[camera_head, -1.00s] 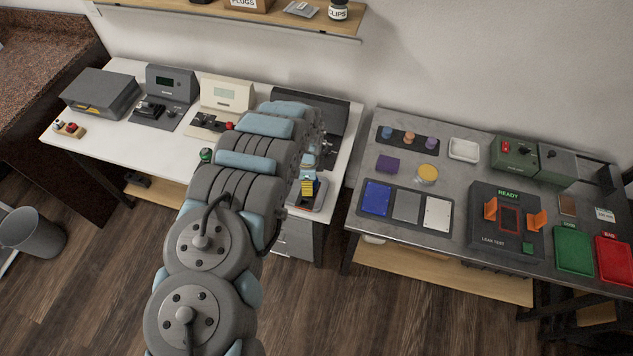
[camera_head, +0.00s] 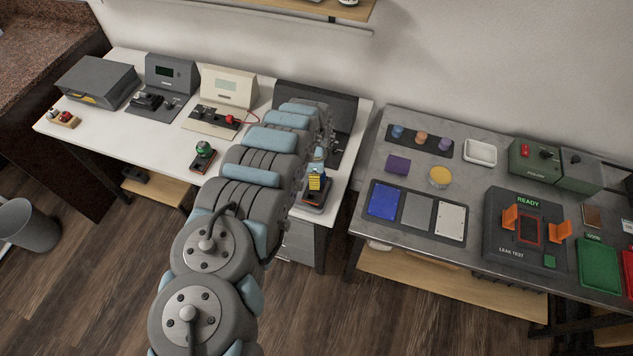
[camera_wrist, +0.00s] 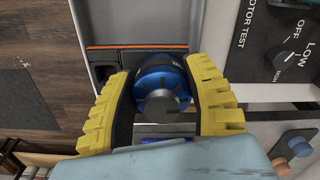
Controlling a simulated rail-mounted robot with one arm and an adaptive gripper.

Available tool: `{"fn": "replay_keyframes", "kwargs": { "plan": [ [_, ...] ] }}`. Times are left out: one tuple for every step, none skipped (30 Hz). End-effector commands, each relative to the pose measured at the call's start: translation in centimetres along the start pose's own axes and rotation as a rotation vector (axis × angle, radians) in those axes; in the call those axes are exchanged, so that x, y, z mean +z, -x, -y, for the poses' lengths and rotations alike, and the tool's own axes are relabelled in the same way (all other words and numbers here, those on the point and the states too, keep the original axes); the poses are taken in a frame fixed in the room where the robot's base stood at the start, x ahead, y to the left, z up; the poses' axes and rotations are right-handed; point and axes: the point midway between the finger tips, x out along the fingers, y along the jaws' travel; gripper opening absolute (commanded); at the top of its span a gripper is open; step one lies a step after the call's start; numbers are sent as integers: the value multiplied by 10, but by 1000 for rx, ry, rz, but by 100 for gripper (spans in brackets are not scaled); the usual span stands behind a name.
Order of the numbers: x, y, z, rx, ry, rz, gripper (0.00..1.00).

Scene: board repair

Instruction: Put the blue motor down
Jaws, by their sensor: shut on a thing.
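The blue motor (camera_wrist: 152,82), round with a dark rim and a grey hub, sits between the two yellow fingers of my gripper (camera_wrist: 163,92) in the wrist view. The fingers are shut on it from both sides. In the head view my gripper (camera_head: 316,182) is over the right end of the white bench, and my arm hides most of the motor there. A dark stand with an orange edge (camera_wrist: 137,47) lies below and behind the motor in the wrist view. I cannot tell whether the motor touches it.
A motor test panel (camera_wrist: 293,42) with an OFF/LOW/HIGH dial is at the wrist view's upper right. The white bench (camera_head: 150,140) carries several devices and a green-topped item (camera_head: 203,150). A grey bench (camera_head: 470,185) with coloured pads and a leak tester (camera_head: 525,230) stands right, across a gap.

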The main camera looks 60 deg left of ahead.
Motion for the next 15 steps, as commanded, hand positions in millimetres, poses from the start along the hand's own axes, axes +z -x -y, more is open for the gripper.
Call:
{"fn": "replay_keyframes", "kwargs": {
  "plan": [
    [1, -12, 0, 1, 2, -1, 14],
    [1, -16, 0, 1, 3, -1, 14],
    [2, -21, -1, 2, 4, -1, 14],
    [2, -23, -1, 2, 4, -1, 14],
    [3, -25, -1, 2, 5, -1, 14],
    [3, -26, -1, 3, 5, 0, 14],
    [3, -27, -1, 3, 5, 0, 14],
    [3, -26, -1, 3, 5, 0, 14],
    [3, -26, -1, 3, 5, 0, 14],
    [3, -25, -1, 3, 5, 0, 14],
    [3, -25, -1, 2, 5, 0, 14],
    [3, -25, -1, 2, 5, 0, 14],
    [3, -25, -1, 2, 5, 0, 14],
    [3, -24, -1, 2, 5, 0, 14],
    [3, -25, -1, 3, 5, 0, 14]
  ]
}}
